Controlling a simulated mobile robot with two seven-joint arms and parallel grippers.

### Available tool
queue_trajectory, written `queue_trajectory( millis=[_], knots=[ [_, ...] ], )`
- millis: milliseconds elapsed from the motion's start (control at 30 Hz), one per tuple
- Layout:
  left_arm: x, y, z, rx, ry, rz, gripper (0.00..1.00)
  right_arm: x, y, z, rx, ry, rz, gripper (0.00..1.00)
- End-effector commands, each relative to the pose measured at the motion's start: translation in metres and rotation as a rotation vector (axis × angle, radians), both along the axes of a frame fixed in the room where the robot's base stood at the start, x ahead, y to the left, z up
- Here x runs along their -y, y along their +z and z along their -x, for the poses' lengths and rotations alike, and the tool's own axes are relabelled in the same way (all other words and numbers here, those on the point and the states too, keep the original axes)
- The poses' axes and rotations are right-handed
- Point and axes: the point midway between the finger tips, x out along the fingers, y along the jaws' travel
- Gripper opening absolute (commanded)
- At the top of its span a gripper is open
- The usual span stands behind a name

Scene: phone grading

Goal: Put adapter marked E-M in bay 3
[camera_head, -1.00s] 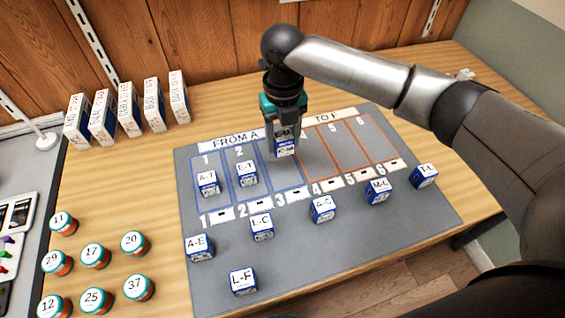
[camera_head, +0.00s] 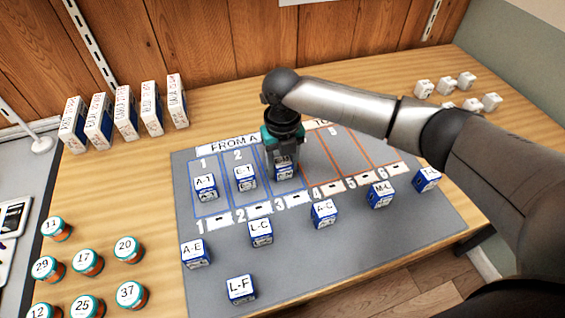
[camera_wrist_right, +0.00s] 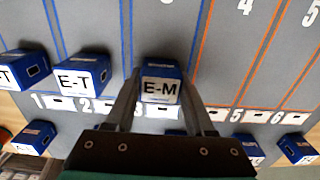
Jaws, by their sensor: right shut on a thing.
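The blue and white adapter marked E-M (camera_wrist_right: 161,88) is between the two fingers of my right gripper (camera_wrist_right: 163,104) in the right wrist view. My right gripper also shows in the head view (camera_head: 284,165), shut on the adapter (camera_head: 284,173) at the near part of bay 3, above its number 3 label. I cannot tell whether the adapter touches the mat. Bay 3 (camera_wrist_right: 150,30) is a blue-outlined lane on the grey mat (camera_head: 330,255). My left gripper is out of view.
Adapter A-T (camera_head: 205,187) stands in bay 1 and E-T (camera_head: 245,178) in bay 2. L-C (camera_head: 261,233), A-C (camera_head: 324,213), M-L (camera_head: 380,195) and others stand along the near mat. Orange-outlined bays to the right look empty where visible.

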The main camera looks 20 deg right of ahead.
Motion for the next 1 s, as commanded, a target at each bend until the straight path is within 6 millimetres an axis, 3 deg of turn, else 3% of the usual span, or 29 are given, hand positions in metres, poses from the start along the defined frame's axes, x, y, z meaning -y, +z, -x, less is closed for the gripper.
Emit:
queue_trajectory(
  millis=[33,267,567,733,1000],
  knots=[
    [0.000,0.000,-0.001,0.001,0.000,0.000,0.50,0.000,-0.001,0.000,-0.001,0.000,0.000,0.57],
    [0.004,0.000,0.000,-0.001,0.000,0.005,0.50,0.000,-0.001,0.000,-0.001,0.000,0.000,0.83],
    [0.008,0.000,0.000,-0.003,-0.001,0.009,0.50,0.000,0.002,0.000,0.000,0.001,0.000,0.84],
    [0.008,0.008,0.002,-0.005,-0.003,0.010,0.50,0.000,0.026,-0.001,0.003,0.001,-0.001,0.84],
    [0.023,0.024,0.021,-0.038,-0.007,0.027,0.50,0.000,0.085,-0.001,0.003,0.001,-0.001,0.84]
  ],
)
